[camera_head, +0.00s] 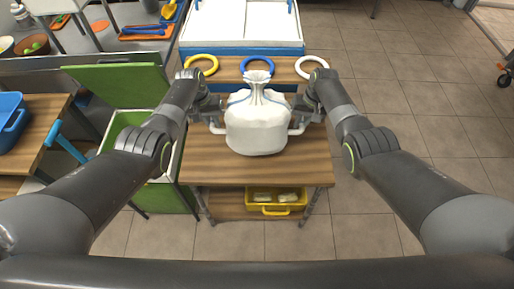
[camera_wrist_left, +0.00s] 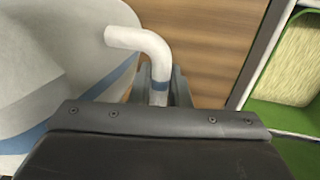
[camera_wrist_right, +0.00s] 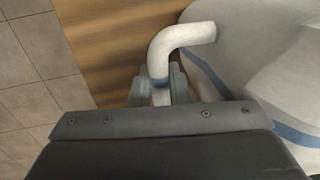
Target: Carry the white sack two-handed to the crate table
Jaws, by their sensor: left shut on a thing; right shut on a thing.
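The white sack (camera_head: 257,127) with a tied neck and a blue stripe is upright between my two grippers, over the wooden table (camera_head: 300,170). Whether it touches the tabletop I cannot tell. A white bent handle sticks out on each side. My left gripper (camera_head: 214,122) is shut on the left handle (camera_wrist_left: 150,44), at a blue band near its end. My right gripper (camera_head: 302,122) is shut on the right handle (camera_wrist_right: 180,40) in the same way. The sack's body also shows in the left wrist view (camera_wrist_left: 50,70) and the right wrist view (camera_wrist_right: 265,60).

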